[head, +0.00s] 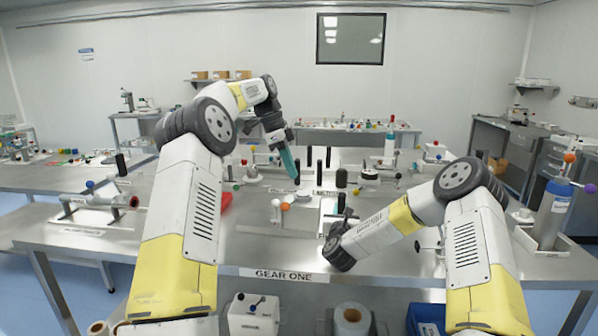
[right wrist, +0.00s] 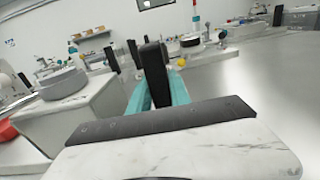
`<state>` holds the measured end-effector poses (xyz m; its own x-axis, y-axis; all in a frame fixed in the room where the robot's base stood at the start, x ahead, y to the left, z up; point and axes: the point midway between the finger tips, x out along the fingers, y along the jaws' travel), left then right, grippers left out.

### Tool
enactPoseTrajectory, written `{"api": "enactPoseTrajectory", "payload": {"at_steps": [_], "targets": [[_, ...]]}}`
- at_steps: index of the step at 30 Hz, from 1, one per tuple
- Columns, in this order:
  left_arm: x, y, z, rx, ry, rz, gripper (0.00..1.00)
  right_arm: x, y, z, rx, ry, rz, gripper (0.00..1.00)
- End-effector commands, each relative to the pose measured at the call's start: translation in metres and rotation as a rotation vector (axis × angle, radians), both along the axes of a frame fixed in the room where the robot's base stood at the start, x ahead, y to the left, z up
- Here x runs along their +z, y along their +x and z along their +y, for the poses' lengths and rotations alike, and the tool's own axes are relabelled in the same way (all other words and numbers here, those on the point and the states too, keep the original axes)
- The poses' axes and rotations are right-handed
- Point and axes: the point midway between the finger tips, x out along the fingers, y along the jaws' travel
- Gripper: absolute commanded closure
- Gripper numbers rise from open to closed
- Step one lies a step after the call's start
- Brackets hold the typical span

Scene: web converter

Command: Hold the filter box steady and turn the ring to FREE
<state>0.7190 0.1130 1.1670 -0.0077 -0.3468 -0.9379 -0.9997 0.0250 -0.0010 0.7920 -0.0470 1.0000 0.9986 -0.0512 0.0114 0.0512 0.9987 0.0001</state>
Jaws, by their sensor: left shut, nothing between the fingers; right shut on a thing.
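A white box (head: 300,222), likely the filter box, stands on the steel table in the middle of the head view. A round grey ring (head: 303,195) sits on its top; an orange ball (head: 284,206) and a white ball (head: 276,203) stick out at its left. In the right wrist view the ring (right wrist: 62,83) shows on a pale block at left. My left gripper (head: 293,172), with teal fingers, is shut and empty above the ring. My right gripper (head: 343,208) is shut on an upright black handle (right wrist: 152,68) right of the box.
A red tray (head: 226,201) lies left of the box. Several black posts (head: 309,156) stand behind it. A clamp-like device (head: 98,200) lies at left.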

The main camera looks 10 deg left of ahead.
Motion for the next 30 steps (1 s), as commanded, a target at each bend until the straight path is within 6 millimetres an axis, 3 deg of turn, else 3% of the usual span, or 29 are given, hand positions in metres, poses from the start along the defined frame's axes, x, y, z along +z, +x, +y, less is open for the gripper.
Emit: {"api": "enactPoseTrajectory", "payload": {"at_steps": [1, 20, 21, 24, 30], "targets": [[0.000, 0.000, 0.000, 0.000, 0.000, 0.000, 1.00, -0.014, -0.003, -0.002, 0.001, -0.001, 0.031, 1.00], [0.000, 0.000, 0.000, 0.000, 0.000, 0.000, 1.00, -0.007, -0.003, -0.001, 0.002, -0.001, 0.029, 1.00], [0.000, 0.000, 0.000, 0.000, 0.000, 0.000, 1.00, -0.007, -0.003, -0.001, 0.002, -0.001, 0.029, 0.73], [0.000, 0.000, 0.000, 0.000, 0.000, 0.000, 1.00, -0.005, -0.002, -0.001, 0.001, -0.001, 0.024, 0.53], [0.000, 0.000, 0.000, 0.000, 0.000, 0.000, 1.00, -0.002, -0.001, 0.000, 0.001, 0.000, 0.017, 0.51]]}}
